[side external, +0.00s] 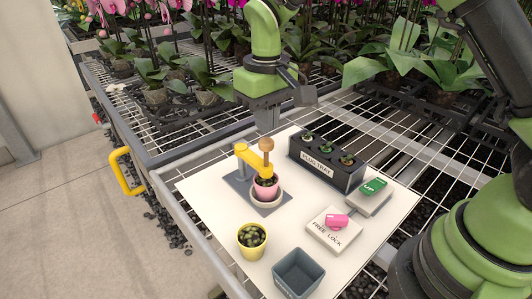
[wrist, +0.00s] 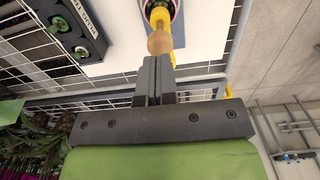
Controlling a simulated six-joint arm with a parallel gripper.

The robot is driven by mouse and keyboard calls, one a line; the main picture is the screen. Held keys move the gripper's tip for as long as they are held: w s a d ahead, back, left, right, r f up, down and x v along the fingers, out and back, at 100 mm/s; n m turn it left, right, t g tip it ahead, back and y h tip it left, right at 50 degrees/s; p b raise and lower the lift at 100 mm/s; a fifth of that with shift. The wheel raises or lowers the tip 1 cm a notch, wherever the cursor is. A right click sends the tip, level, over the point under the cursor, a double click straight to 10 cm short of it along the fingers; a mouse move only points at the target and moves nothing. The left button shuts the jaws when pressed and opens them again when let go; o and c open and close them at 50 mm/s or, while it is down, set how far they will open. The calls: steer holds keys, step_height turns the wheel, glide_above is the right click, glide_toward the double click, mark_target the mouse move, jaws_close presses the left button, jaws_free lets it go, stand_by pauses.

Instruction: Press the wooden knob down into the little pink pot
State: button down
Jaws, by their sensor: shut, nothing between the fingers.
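The wooden knob (side external: 266,145) is on top of a short wooden stem held by a yellow arm (side external: 248,157) on a grey base. My gripper (side external: 268,130) is shut and empty, pointing down just above the knob. The wrist view also shows the knob (wrist: 160,42) close to my closed fingertips (wrist: 156,62). I cannot tell whether they touch. Only a sliver of the pink pot shows there.
A dark plug tray (side external: 326,165) with several seedlings stands behind on the right. A yellow pot (side external: 252,238) and a grey bin (side external: 297,272) stand in front. A pink item (side external: 337,221) and a green item (side external: 374,186) lie on pale blocks at the right.

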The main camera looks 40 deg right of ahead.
mark_target(266, 140)
steer(key=shift+f, duration=0.2)
steer(key=shift+f, duration=2.85)
steer(key=shift+r, duration=5.05)
